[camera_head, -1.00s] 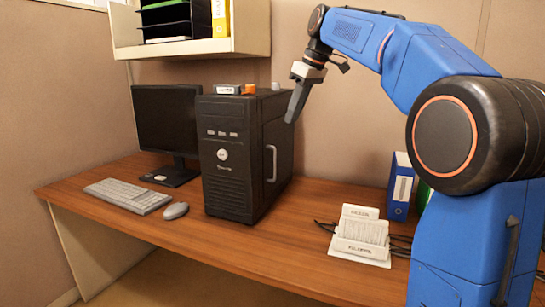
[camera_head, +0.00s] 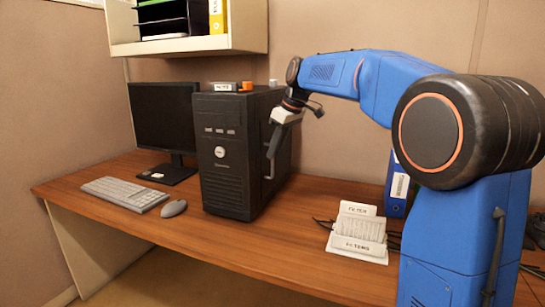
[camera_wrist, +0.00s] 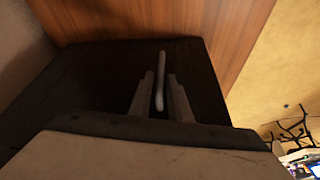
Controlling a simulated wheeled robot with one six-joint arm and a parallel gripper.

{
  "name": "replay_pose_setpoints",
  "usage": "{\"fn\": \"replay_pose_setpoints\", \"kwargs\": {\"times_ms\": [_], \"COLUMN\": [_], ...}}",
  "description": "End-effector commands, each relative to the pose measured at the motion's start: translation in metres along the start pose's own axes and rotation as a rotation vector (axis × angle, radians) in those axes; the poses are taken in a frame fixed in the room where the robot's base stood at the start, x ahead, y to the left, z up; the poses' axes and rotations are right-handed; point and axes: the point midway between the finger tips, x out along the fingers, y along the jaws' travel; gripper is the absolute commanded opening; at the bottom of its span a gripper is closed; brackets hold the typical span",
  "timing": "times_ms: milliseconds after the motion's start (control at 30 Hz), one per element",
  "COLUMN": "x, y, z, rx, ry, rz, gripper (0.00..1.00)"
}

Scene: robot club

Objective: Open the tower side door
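The black computer tower (camera_head: 224,165) stands upright on the wooden desk, and its side door (camera_head: 280,165) faces right and looks shut. A light grey vertical handle (camera_head: 269,170) is on that door. My gripper (camera_head: 271,155) points down at the handle's upper part, and hides some of it in the head view. In the wrist view, the two fingers of my gripper (camera_wrist: 159,98) are apart, with the handle (camera_wrist: 162,72) showing between them. I cannot tell whether the fingers touch the handle. The tower (camera_wrist: 90,85) is a dark shape in the wrist view.
A monitor (camera_head: 157,120), keyboard (camera_head: 125,194) and mouse (camera_head: 173,208) are left of the tower. Small items, including an orange one (camera_head: 247,86), lie on its top. A white card holder (camera_head: 358,245) and blue binder (camera_head: 396,188) stand right. The desk (camera_head: 275,235) between is clear.

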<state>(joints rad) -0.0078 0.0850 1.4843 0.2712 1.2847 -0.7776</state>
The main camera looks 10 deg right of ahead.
Motion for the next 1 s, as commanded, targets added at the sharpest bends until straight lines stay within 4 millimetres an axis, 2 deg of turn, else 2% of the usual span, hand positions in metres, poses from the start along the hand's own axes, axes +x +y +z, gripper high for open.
{"fn": "replay_pose_setpoints", "kwargs": {"times_ms": [100, 233, 600, 667, 700, 1000], "x": [0.015, 0.025, 0.029, 0.029, 0.028, 0.027], "y": [0.0, 0.0, 0.0, 0.0, 0.0, 0.001], "z": [0.0, 0.0, 0.0, 0.0, 0.0, 0.003], "rx": [0.0, 0.0, 0.0, 0.0, 0.0, -0.01], "ry": [-0.002, -0.001, 0.0, 0.0, 0.0, 0.0], "rz": [-0.002, -0.001, 0.0, 0.0, 0.0, -0.004], "gripper": [0.17, 0.17, 0.17, 0.03, 0.0, 0.0]}}
